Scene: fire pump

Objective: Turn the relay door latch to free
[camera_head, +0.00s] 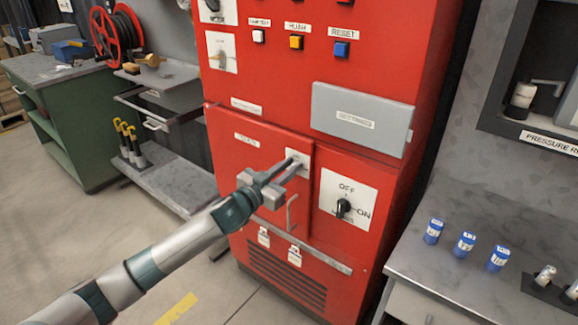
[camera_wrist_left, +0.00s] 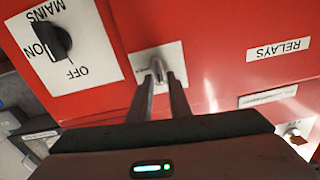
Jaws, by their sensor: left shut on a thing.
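The relay door (camera_head: 248,160) is a red panel low on the red cabinet, and it looks closed. Its latch (camera_wrist_left: 156,66) is a small metal piece on a white plate (camera_head: 304,155) at the door's upper right. My left gripper (camera_head: 292,166) reaches in from the left, and its fingers are shut on the latch. In the left wrist view the gripper (camera_wrist_left: 161,76) has its fingertips on the latch from both sides. The fingers partly hide the latch, so its exact angle is hard to read. My right gripper is not in view.
A black MAINS knob (camera_head: 343,208) sits on a white plate right of the latch. A grey SETTINGS cover (camera_head: 361,119) juts out above. A bar handle (camera_head: 291,213) is below the latch. Blue-labelled cylinders (camera_head: 465,243) stand on the right bench.

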